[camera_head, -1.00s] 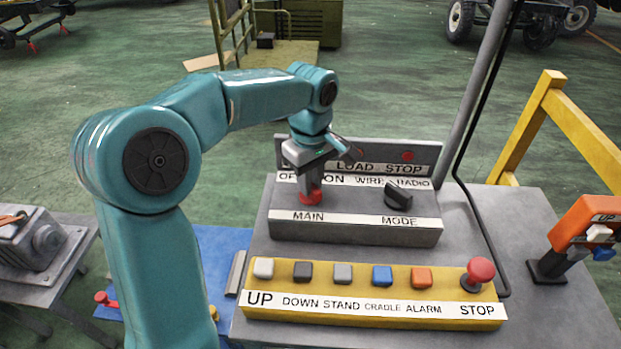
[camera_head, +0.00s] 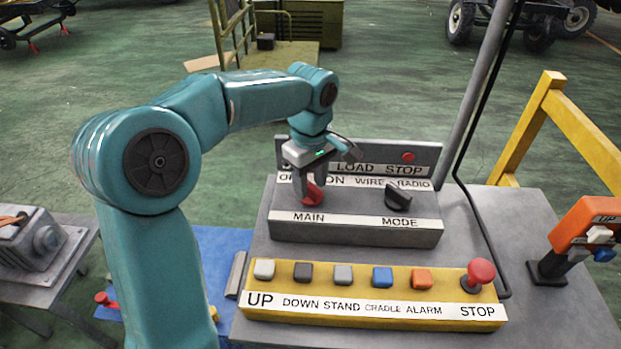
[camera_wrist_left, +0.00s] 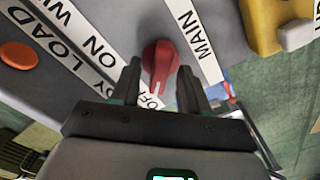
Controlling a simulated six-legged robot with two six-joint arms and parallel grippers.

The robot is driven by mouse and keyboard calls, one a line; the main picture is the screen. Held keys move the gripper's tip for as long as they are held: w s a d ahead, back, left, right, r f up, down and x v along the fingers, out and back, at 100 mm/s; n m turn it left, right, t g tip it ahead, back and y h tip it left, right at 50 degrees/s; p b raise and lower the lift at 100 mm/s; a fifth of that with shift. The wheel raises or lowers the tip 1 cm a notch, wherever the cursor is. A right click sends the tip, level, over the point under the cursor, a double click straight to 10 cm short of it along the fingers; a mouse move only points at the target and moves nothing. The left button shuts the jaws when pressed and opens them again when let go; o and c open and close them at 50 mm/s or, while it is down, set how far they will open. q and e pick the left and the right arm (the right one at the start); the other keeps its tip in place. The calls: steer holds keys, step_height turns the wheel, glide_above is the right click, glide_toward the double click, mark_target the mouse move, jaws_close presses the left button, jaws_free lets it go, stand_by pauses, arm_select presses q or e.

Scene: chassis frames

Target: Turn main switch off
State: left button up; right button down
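The red main switch knob (camera_head: 314,194) sits on the grey control box (camera_head: 355,230) above the MAIN label. It also shows in the left wrist view (camera_wrist_left: 160,62), where its narrow handle points toward the partly hidden OFF label (camera_wrist_left: 150,99). My left gripper (camera_head: 310,189) is over the knob from above. Its fingers are spread, one on each side of the knob, with visible gaps in the left wrist view (camera_wrist_left: 160,68). The gripper body hides part of the OFF and ON labels in the head view. My right gripper is not in view.
A dark MODE knob (camera_head: 398,197) is right of the main switch. A yellow button panel (camera_head: 375,308) with a red STOP button (camera_head: 481,271) lies in front. A grey pole (camera_head: 480,85) and black cable rise behind. An orange handset (camera_head: 583,225) stands at right.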

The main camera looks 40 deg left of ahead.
arm_select(q)
step_height(320, 180, up, 16)
steer(key=p, duration=0.3)
steer(key=shift+r, duration=0.15)
stand_by(0.4)
step_height(320, 180, up, 10)
steer(key=p, duration=1)
glide_above(311, 186)
steer(key=shift+a, duration=0.15)
